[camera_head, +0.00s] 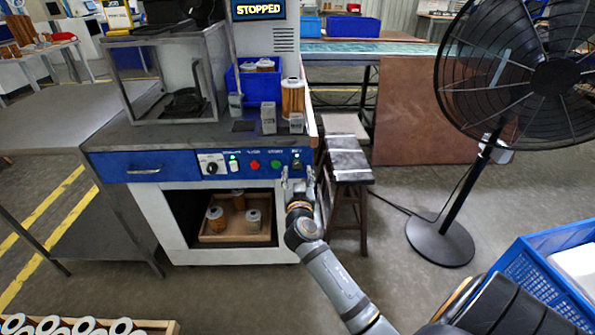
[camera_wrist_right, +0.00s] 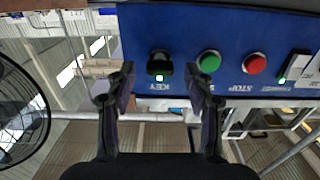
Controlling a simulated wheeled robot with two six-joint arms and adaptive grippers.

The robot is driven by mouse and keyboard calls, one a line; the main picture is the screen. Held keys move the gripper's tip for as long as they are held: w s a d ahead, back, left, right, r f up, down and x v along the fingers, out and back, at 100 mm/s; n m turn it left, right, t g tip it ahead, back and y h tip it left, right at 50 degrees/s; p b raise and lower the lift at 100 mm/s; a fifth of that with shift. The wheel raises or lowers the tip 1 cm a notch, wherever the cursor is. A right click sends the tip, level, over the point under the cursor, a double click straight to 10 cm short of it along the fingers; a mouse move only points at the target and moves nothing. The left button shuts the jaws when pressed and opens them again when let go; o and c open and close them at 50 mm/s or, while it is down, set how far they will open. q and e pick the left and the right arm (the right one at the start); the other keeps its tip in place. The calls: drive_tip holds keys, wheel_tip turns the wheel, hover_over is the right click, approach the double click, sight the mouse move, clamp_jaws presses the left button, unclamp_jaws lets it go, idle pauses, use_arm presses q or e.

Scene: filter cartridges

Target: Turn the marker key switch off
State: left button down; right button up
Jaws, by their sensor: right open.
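The key switch (camera_wrist_right: 158,62) is a dark knob on the blue control panel, above the white word KEY, which reads upside down in the right wrist view. A small green light is lit beside it. In the head view the key switch (camera_head: 297,164) is at the right end of the panel. My right gripper (camera_head: 297,178) is in front of it. In the right wrist view my right gripper (camera_wrist_right: 160,78) is open, with one finger on each side of the key switch and visible gaps between. My left gripper is not in view.
A green button (camera_wrist_right: 208,61) and a red button (camera_wrist_right: 254,64) sit beside the key on the panel. A display (camera_head: 259,9) reads STOPPED. A stool (camera_head: 349,166) and a black fan (camera_head: 440,242) stand to the right.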

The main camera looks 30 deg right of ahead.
drive_tip(key=shift+w+d, duration=0.4)
drive_tip(key=shift+w, duration=0.2)
clamp_jaws()
